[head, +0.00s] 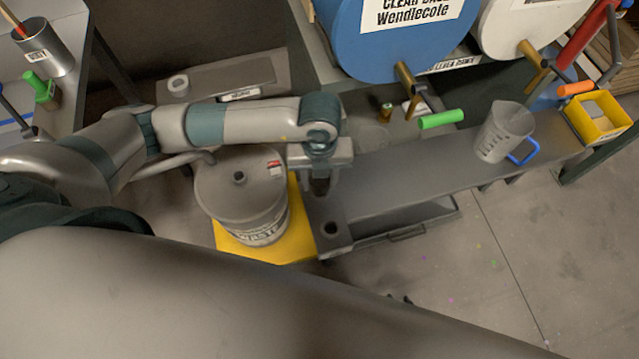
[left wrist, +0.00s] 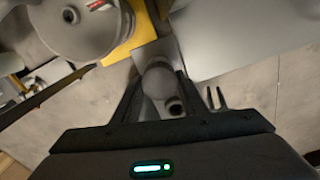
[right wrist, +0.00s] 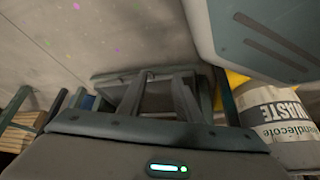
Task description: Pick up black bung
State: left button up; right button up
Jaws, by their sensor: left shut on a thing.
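My left gripper (head: 320,185) points down above the near left end of the grey shelf and is shut on the black bung. In the left wrist view the bung (left wrist: 158,82) is a dark rounded piece between the fingers. In the head view the fingers mostly hide it. Just below is a grey block with a dark round hole (head: 331,228) at the shelf end; I cannot tell whether the bung touches it. My right gripper (right wrist: 160,90) is open and empty in the right wrist view; in the head view my arm mostly hides it.
A grey waste drum (head: 240,200) with a hole in its lid stands on a yellow base (head: 222,240), left of the gripper. A grey jug (head: 505,132) and a yellow bin (head: 603,125) are to the right. Blue (head: 375,45) and white drums with taps hang above.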

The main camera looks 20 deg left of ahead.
pick_arm(q)
jog(key=s+d+r, duration=0.5)
jog(key=s+r, duration=0.2)
jog(key=s, duration=0.3)
jog(key=shift+s+d+r, duration=0.15)
jog(key=shift+s+r, duration=0.05)
jog(key=shift+r, duration=0.2)
jog(key=shift+w, duration=0.1)
